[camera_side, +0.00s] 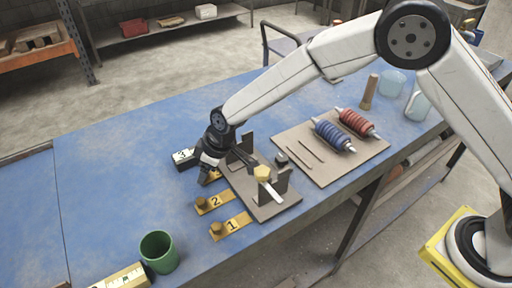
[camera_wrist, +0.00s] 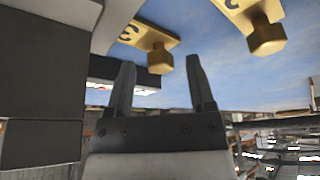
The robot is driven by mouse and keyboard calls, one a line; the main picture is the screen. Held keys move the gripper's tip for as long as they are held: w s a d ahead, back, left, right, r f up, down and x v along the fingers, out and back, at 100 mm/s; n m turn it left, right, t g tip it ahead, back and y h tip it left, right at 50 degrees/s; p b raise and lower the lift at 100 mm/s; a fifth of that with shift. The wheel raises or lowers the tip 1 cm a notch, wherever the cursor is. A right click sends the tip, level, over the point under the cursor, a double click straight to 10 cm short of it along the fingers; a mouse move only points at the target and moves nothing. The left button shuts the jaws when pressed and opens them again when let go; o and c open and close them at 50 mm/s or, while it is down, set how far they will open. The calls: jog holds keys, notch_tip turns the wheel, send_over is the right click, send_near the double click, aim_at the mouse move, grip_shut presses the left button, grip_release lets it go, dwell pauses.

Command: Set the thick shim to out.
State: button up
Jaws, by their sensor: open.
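Brass tabs with knobs stick out from the left side of a dark fixture (camera_side: 262,205). The tab marked 1 (camera_side: 232,226) and the tab marked 2 (camera_side: 213,203) show clearly in the side view. The tab marked 3 (camera_wrist: 148,35) shows in the wrist view with its hexagonal knob; in the side view my gripper mostly covers it. Which tab is the thick shim, I cannot tell. My gripper (camera_wrist: 160,64) is open, its fingertips on either side of the tab 3 knob in the picture; contact cannot be told. The tab 2 knob (camera_wrist: 265,38) is to the right.
A dark block with a white face (camera_side: 184,157) stands just left of my gripper. A pale bar with a yellow end (camera_side: 264,174) crosses the fixture. A green cup (camera_side: 158,252) stands at the front; a board (camera_side: 318,176) with red and blue rollers lies right. The table's left is clear.

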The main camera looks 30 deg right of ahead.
grip_shut()
dwell(1.3)
